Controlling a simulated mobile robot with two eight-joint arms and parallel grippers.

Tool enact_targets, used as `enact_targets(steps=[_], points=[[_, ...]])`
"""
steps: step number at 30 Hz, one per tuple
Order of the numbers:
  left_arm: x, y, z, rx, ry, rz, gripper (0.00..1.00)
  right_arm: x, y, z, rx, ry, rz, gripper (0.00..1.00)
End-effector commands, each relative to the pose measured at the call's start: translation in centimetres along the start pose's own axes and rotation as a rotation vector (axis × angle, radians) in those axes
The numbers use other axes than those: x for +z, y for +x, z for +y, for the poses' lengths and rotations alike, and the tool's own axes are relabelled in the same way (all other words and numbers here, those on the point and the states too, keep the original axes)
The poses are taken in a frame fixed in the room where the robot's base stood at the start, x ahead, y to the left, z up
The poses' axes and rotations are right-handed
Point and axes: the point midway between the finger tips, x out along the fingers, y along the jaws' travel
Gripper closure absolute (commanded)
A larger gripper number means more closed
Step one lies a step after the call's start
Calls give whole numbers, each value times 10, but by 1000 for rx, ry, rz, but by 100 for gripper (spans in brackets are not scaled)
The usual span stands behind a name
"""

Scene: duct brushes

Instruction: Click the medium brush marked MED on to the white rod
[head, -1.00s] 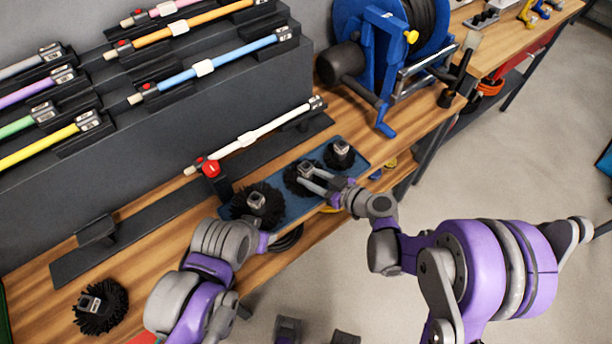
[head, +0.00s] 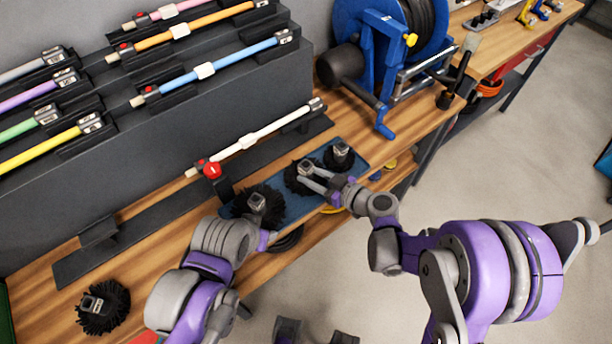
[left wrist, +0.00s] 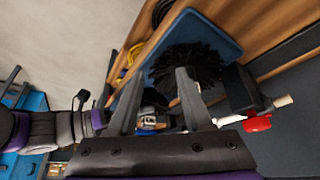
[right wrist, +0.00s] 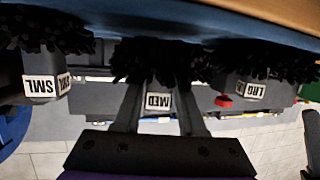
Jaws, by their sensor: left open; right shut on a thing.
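The medium brush (head: 298,179) has black bristles and a grey socket. Its MED label (right wrist: 158,101) faces the right wrist camera, between the fingers. My right gripper (head: 307,176) is shut on its socket, and the brush is at the blue mat; I cannot tell whether it is lifted. The white rod (head: 262,133) lies on the low dark rack behind the mat, its near end by a red knob (head: 212,170). My left gripper (left wrist: 183,85) is open and empty, near the large brush (left wrist: 190,68).
The small brush, marked SML (right wrist: 40,86), stands to the right on the blue mat (head: 300,207). The LRG label (right wrist: 250,90) shows on the large brush. Another black brush (head: 103,306) lies at the front left. A blue reel (head: 375,60) stands behind right.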

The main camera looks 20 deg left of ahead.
Motion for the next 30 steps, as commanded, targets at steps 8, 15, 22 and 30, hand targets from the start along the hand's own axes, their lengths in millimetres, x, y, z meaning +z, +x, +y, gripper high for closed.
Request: enact_targets(steps=[8,15,22,30], points=[[-14,-15,0,0,0,10,50,-25,-7,1,0,-1,1,100],[-23,-24,0,0,0,19,50,-42,-13,1,0,-1,1,100],[-24,-25,0,0,0,19,50,-43,-13,0,0,0,0,100],[-23,-24,0,0,0,19,50,-43,-21,13,37,12,-3,100]])
